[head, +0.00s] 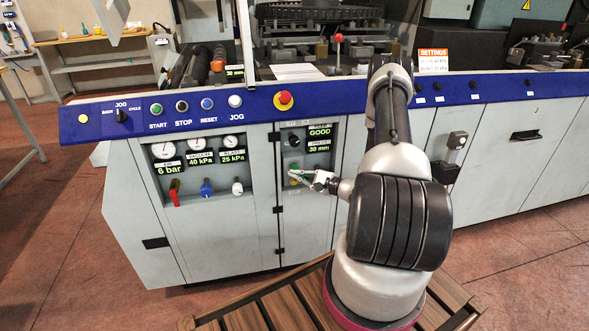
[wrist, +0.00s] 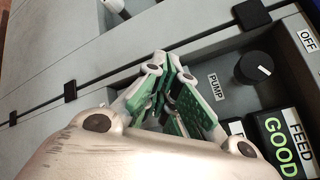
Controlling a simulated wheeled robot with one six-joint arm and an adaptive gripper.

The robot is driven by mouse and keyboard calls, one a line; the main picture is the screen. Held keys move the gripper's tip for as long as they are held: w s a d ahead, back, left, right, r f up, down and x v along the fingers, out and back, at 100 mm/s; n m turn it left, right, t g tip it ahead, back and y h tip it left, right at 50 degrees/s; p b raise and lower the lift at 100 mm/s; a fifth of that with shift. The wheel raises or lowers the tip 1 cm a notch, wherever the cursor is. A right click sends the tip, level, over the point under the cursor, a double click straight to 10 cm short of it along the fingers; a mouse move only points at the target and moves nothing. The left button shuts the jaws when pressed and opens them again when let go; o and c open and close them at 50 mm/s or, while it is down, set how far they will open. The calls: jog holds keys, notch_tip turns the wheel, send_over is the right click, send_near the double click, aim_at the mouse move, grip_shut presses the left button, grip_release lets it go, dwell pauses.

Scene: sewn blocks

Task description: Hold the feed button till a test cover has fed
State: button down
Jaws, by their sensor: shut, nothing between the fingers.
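My gripper (head: 296,175) is shut and empty, its fingertips at the recessed panel (head: 317,190) on the front of the machine. In the wrist view the closed green-padded fingers (wrist: 168,82) point into the same recess, left of the PUMP label (wrist: 216,87). A small yellow patch (head: 294,183) shows right by the fingertips in the head view; it may be the feed button, but the fingers cover most of that spot. I cannot tell whether the fingertips touch or press it. A display (head: 320,131) reads GOOD, and in the wrist view the FEED display (wrist: 281,150) also reads GOOD.
A black knob (head: 294,141) sits above the fingers; it also shows in the wrist view (wrist: 253,68). A lower display (head: 318,149) reads 30 mm. Gauges and coloured valves (head: 206,187) fill the recess to the left. A red stop button (head: 284,98) is on the blue rail above.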

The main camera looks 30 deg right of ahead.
jog(key=s, duration=0.1)
jog(key=s+a, duration=0.1)
jog(key=s, duration=0.1)
jog(key=shift+s, duration=0.15)
dwell(0.5)
